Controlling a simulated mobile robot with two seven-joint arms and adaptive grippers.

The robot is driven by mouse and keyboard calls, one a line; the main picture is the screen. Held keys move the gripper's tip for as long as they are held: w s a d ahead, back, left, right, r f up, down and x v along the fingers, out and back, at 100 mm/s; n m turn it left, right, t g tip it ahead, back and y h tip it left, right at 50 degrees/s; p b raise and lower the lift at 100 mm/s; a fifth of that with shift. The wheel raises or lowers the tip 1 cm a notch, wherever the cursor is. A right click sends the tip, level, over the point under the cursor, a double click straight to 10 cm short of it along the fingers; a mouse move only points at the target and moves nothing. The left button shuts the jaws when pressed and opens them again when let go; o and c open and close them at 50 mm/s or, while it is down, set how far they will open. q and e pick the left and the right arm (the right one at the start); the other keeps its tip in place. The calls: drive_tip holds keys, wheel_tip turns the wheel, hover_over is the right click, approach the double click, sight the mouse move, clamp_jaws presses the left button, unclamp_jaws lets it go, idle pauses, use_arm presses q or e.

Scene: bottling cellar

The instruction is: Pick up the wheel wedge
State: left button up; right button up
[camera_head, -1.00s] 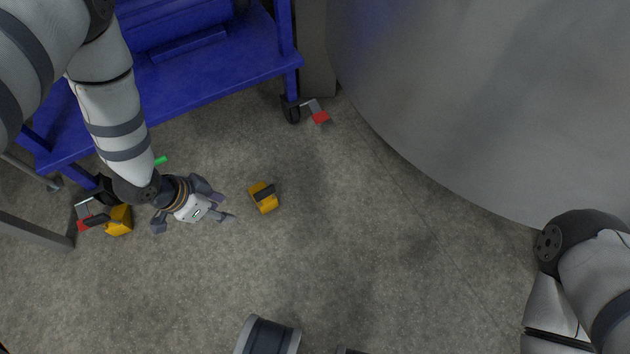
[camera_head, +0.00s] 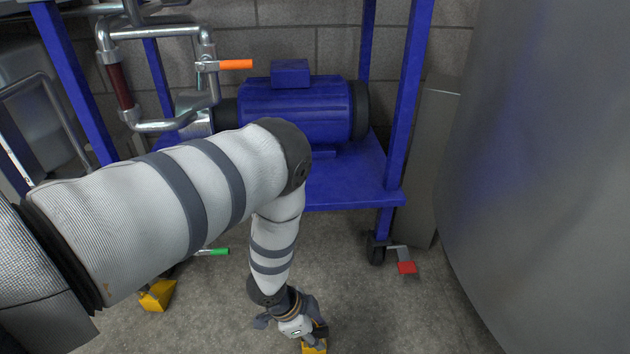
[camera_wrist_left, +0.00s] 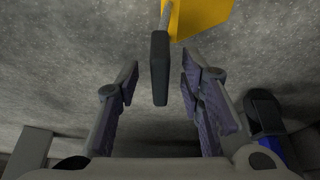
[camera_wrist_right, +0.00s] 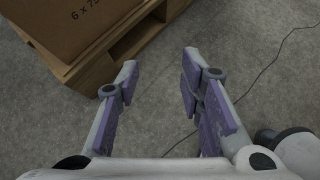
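A yellow wheel wedge (camera_head: 313,347) with a dark handle lies on the floor at the bottom edge of the head view, partly hidden by my left gripper (camera_head: 300,328). In the left wrist view the wedge (camera_wrist_left: 203,14) is at the top. Its black handle (camera_wrist_left: 160,70) stands between the fingertips of my left gripper, which is open, with gaps on both sides. A second yellow wedge (camera_head: 157,296) lies on the floor to the left, partly covered by my left arm. My right gripper (camera_wrist_right: 157,75) is open and empty; it is outside the head view.
A blue wheeled frame (camera_head: 355,190) carries a blue motor (camera_head: 295,112); its caster (camera_head: 377,250) has a red pedal (camera_head: 406,268). A large grey tank (camera_head: 555,150) stands at right. The right wrist view shows a pallet (camera_wrist_right: 95,75) with a cardboard box (camera_wrist_right: 70,22) and a cable.

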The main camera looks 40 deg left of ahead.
use_arm(q)
drive_tip(key=shift+r, duration=0.15)
clamp_jaws()
